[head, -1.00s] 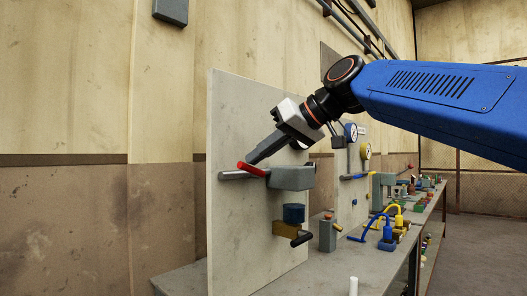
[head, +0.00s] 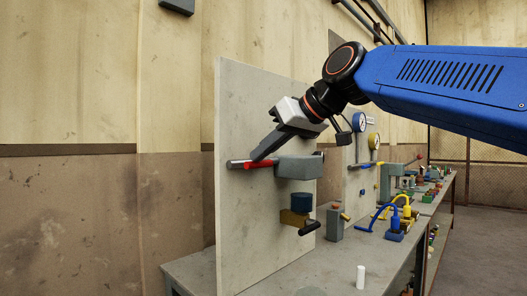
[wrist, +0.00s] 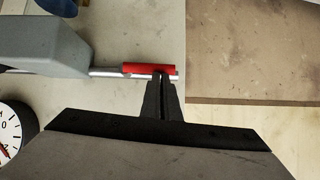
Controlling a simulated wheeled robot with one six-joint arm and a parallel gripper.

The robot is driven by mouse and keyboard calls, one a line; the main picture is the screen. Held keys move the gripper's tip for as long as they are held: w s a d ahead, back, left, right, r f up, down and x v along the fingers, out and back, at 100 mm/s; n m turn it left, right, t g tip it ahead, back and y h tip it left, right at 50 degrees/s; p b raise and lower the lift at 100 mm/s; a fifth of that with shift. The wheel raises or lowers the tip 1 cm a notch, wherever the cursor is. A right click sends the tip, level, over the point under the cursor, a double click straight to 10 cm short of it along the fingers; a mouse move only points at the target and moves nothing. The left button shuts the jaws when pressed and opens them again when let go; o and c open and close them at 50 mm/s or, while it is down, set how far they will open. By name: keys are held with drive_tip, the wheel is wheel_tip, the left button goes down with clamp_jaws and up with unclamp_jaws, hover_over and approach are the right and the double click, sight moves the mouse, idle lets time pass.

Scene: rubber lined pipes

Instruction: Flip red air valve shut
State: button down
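The red valve handle (head: 262,165) lies along the grey metal pipe that sticks out left from a grey valve block (head: 298,167) on the upright panel. In the wrist view the red handle (wrist: 148,68) lies lengthwise beside the bright pipe (wrist: 105,73). My gripper (head: 258,157) reaches down to the handle from the upper right. In the wrist view its fingers (wrist: 160,78) are together, with their tips at the handle's free end. They appear to touch it, but contact is hard to confirm. Nothing shows held between them.
The pale panel (head: 240,215) stands on a grey bench (head: 195,270). Below the valve sits a blue and yellow fitting (head: 297,210). A gauge (head: 360,122) and blue and yellow hoses (head: 390,215) stand farther right. A white cylinder (head: 360,277) stands near the front edge.

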drive_tip(key=shift+r, duration=0.1)
drive_tip(key=a+r+v, duration=0.1)
drive_tip(key=r+v, duration=0.1)
drive_tip(key=v, duration=1)
drive_tip(key=shift+r, duration=0.3)
